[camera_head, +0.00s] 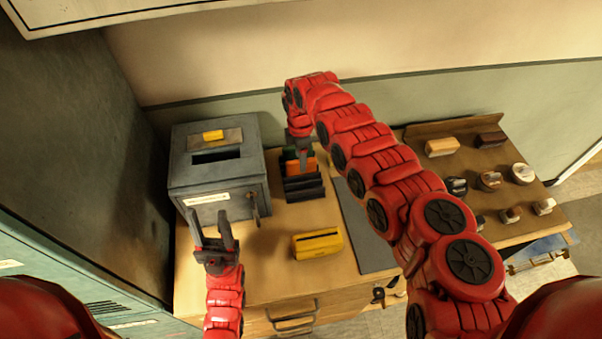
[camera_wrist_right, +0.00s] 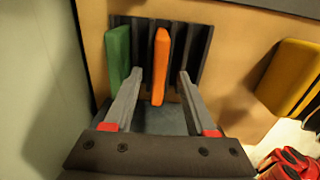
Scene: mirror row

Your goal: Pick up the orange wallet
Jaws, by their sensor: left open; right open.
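The orange wallet (camera_wrist_right: 161,68) stands on edge in a dark slotted rack (camera_wrist_right: 204,45). In the right wrist view it lies between the two spread fingers of my right gripper (camera_wrist_right: 160,74), with a gap on both sides. A green wallet (camera_wrist_right: 118,55) stands in the rack just left of the left finger. In the head view the orange wallet (camera_head: 311,163) is partly hidden by my right gripper (camera_head: 303,162), which comes down over the rack. My left gripper (camera_head: 213,222) is open and empty in front of the grey box.
A grey slotted box (camera_head: 217,175) with a small yellow item (camera_head: 213,135) on top stands left of the rack. A yellow wallet (camera_head: 317,243) lies at the desk's front. A dark mat (camera_head: 363,240) is right of it. A brown board (camera_head: 480,165) with several small items is at right.

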